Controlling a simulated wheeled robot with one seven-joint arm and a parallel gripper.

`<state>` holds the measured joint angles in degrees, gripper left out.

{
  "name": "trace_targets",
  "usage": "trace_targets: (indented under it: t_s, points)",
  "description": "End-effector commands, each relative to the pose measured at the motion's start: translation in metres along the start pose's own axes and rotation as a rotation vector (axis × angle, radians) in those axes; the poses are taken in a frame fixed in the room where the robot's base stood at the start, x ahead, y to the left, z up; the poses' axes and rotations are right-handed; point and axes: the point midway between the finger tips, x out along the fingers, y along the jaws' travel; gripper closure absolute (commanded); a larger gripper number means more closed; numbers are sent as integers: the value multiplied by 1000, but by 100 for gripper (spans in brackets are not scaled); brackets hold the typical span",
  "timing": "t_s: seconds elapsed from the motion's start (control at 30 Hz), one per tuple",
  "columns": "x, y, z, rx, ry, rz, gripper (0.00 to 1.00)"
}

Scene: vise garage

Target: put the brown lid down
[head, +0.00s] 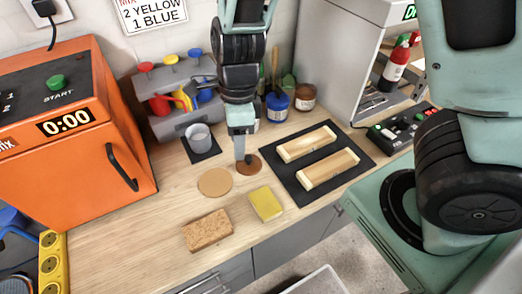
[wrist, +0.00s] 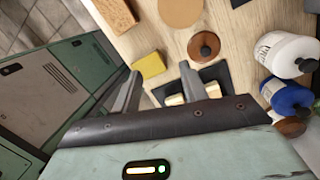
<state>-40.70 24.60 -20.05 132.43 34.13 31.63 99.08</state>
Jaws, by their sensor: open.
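The brown lid (head: 254,168) is a small round disc with a dark knob. It lies flat on the wooden bench beside a tan round disc (head: 215,182), partly behind my gripper in the head view. In the wrist view the lid (wrist: 204,46) shows whole, just beyond the right fingertip and not between the fingers. My gripper (head: 241,155) hangs low over the bench by the lid. In the wrist view my gripper (wrist: 160,75) has its two fingers spread, with nothing held between them.
A yellow sponge (head: 266,204) and a brown brick-like block (head: 208,230) lie in front. A black mat (head: 355,140) with two wooden pieces is at the right. A grey cup (head: 199,138), a blue jar (head: 277,106) and a brown-topped jar (head: 305,97) stand behind. The orange machine (head: 75,150) is left.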

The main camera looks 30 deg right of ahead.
Motion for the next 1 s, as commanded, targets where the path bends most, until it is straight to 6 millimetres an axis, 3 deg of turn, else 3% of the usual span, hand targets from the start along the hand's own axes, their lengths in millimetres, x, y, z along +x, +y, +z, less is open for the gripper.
trace_targets:
  t_s: [0.1,0.3,0.5,0.7,1.0]
  points:
    - [-22,39,9,-487,-38,26,57]
    - [-54,96,8,-1345,-43,7,57]
    - [-76,134,-6,-2098,52,-19,57]
    - [-83,149,-17,-2488,149,-2,57]
    - [-84,151,-19,-2553,166,6,57]
